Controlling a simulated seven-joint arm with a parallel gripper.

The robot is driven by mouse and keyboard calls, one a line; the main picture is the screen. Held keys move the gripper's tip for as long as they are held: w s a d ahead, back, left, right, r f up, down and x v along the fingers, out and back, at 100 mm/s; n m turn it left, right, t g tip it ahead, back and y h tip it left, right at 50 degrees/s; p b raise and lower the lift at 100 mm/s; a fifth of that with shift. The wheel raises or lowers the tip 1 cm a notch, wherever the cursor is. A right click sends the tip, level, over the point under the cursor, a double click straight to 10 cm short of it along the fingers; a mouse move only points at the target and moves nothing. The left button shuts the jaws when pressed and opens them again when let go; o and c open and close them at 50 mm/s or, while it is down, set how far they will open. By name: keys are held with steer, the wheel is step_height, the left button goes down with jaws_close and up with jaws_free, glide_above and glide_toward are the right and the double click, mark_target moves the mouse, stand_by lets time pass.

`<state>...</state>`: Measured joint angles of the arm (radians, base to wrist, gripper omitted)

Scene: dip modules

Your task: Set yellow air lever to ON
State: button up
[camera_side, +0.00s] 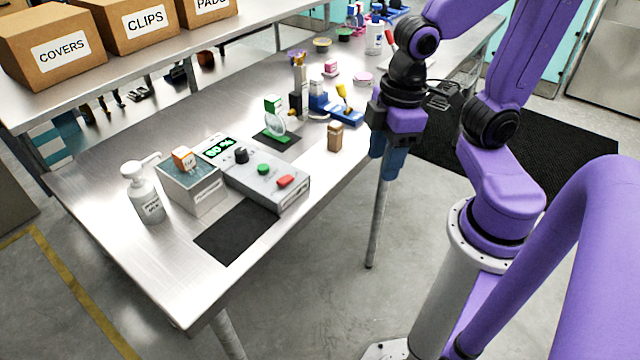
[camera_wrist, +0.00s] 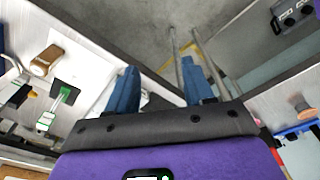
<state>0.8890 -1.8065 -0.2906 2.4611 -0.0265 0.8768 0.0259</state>
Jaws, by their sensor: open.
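The yellow air lever (camera_side: 342,91) is a small yellow handle that leans on a blue base (camera_side: 348,114) near the right part of the bench in the side view. Its ON marking is too small to read. My gripper (camera_side: 386,158) hangs fingers down to the right of the lever, apart from it, by the bench edge. In the wrist view the two blue fingers of my gripper (camera_wrist: 160,85) are spread with nothing between them. I cannot make out the yellow lever in the wrist view.
A wooden block (camera_side: 335,137) stands near the bench edge, in front of the lever. Another blue-based device (camera_side: 318,103) stands just left of it. A grey control box (camera_side: 268,185) and a white pump bottle (camera_side: 143,195) are farther left.

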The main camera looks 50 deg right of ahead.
steer(key=s+n, duration=0.2)
steer(key=s, duration=0.2)
steer(key=w+d+r+m, duration=0.15)
steer(key=w+m, duration=0.35)
steer(key=w, duration=0.6)
step_height(320, 180, up, 6)
steer(key=m+t+h, duration=0.3)
steer(key=m, duration=0.7)
glide_above(342, 85)
steer(key=s+a, duration=0.3)
steer(key=s, duration=0.2)
steer(key=x, duration=1.7)
steer(key=shift+s+d+f, duration=0.1)
steer(key=shift+s, duration=0.1)
jaws_close()
